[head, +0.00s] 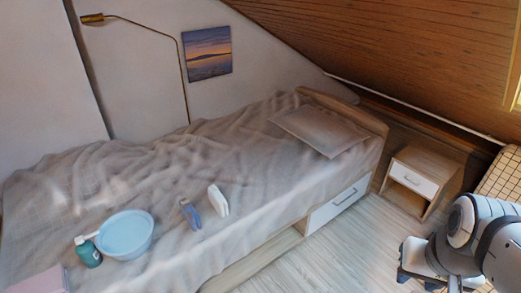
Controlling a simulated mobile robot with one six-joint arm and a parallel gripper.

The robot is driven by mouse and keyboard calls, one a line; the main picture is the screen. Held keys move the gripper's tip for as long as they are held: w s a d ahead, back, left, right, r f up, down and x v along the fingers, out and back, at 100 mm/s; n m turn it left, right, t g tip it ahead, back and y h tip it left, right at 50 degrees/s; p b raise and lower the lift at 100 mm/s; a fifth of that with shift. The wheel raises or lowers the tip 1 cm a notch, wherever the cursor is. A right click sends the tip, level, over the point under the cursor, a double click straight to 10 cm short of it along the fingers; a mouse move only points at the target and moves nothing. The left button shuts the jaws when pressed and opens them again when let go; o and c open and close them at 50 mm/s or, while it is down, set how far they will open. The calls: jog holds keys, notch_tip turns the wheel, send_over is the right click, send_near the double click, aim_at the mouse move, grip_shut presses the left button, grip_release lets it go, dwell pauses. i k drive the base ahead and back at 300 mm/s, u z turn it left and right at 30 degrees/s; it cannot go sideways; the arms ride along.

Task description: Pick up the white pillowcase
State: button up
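A flat, pale pillowcase (318,130) lies near the head end of the bed (235,165). It looks pinkish grey in this light, and nothing else in view looks more like a white pillowcase. My arm shows at the lower right, beyond the bed and over the floor. My gripper (422,272) seems to be the dark and white part at its lower left, partly cut off by the frame's bottom edge. It is well apart from the pillowcase. Its fingers are not clear enough to tell if it is open or shut.
A blue basin (125,236), a green bottle (88,252), a blue item (190,213) and a white item (218,200) stand on the bed. A pink item (42,280) lies lower left. A nightstand (422,178) stands right of the bed. The sloped ceiling is low there.

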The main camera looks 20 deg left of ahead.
aim_at(218, 201)
jog(key=u, duration=0.6)
jog(key=i, duration=1.25)
jog(key=u, duration=1.05)
jog(key=i, duration=0.35)
jog(key=u, duration=0.2)
jog(key=k, duration=0.75)
jog(key=u, duration=0.2)
jog(key=i, duration=0.8)
jog(key=z, duration=0.1)
